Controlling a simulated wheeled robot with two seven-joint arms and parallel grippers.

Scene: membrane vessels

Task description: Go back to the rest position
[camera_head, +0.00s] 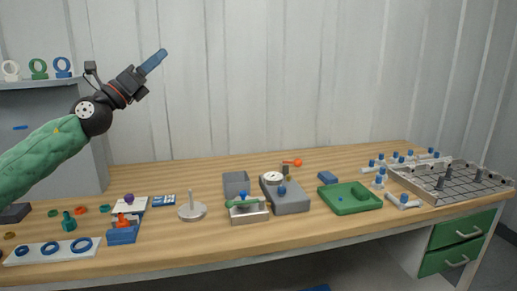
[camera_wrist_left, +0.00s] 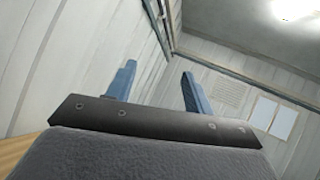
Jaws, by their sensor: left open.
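My left gripper (camera_head: 153,62) is raised high above the left part of the workbench, in front of the pale panelled wall. Its blue fingers point up and to the right. In the left wrist view, the two blue fingers (camera_wrist_left: 158,88) stand apart with nothing between them. The left arm comes in from the left in a green sleeve. My right gripper is in neither view.
The wooden workbench (camera_head: 300,235) carries a white board with blue rings (camera_head: 52,250), a grey device (camera_head: 288,198), a green tray (camera_head: 350,208) and a grid rack (camera_head: 460,190). A shelf (camera_head: 35,84) with several rings stands at left, close behind my arm.

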